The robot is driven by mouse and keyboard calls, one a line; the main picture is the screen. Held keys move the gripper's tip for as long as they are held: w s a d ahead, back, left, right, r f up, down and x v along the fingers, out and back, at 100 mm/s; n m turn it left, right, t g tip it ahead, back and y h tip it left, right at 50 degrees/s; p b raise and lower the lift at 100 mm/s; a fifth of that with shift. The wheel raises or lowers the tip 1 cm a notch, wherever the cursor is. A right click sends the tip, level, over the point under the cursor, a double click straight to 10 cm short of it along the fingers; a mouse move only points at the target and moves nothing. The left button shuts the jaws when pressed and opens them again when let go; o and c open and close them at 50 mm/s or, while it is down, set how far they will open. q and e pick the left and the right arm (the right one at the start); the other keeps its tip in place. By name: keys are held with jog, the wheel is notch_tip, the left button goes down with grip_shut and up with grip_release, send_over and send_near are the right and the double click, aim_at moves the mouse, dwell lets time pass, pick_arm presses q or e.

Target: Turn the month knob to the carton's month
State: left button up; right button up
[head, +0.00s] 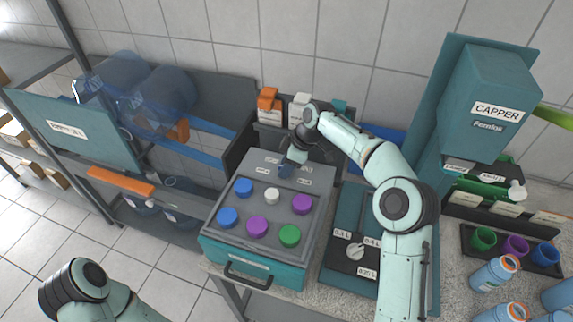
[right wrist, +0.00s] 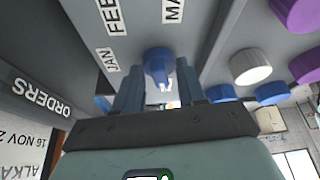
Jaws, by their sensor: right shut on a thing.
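The month knob (right wrist: 158,62) is blue and sits on a grey panel with the month labels JAN (right wrist: 111,60), FEB and part of MAR around it. My right gripper (right wrist: 157,78) is shut on the knob, one finger on each side. In the head view my right gripper (head: 291,158) reaches down to the back of the grey box (head: 256,278), and the knob shows dark blue under it. Where the knob points is hard to tell. A sheet marked 16 NOV (right wrist: 25,138) shows at the left of the wrist view. My left gripper is out of view.
A second dial (head: 355,250) with litre labels is to the right. The capper (head: 487,90) stands at the right, with bottles and cups near it.

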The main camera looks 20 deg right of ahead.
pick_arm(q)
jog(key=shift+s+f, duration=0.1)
pick_arm(e)
jog(key=shift+m+t+b, duration=0.35)
jog(key=shift+m+t, duration=0.05)
jog(key=shift+m, duration=0.6)
jog(key=m+h, duration=0.1)
jog(key=m, duration=0.1)
jog(key=shift+s+a+m+t+b, duration=0.1)
jog(key=shift+s+m+t+b, duration=0.05)
jog(key=shift+m+t+b, duration=0.2)
jog(key=m+h, duration=0.1)
jog(key=m, duration=0.1)
jog(key=m+t+h, duration=0.1)
jog(key=m, duration=0.2)
jog(key=shift+a+b, duration=0.15)
jog(key=shift+b, duration=0.25)
jog(key=m+h, duration=0.1)
jog(key=m, duration=0.4)
jog(key=shift+a+h, duration=0.15)
jog(key=shift+h, duration=0.25)
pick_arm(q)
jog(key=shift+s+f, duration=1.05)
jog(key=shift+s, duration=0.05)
pick_arm(e)
jog(key=shift+m+g+h, duration=0.25)
jog(key=shift+m+h, duration=0.75)
jog(key=shift+m, duration=1.55)
jog(key=o, duration=1)
jog(key=shift+o, duration=0.2)
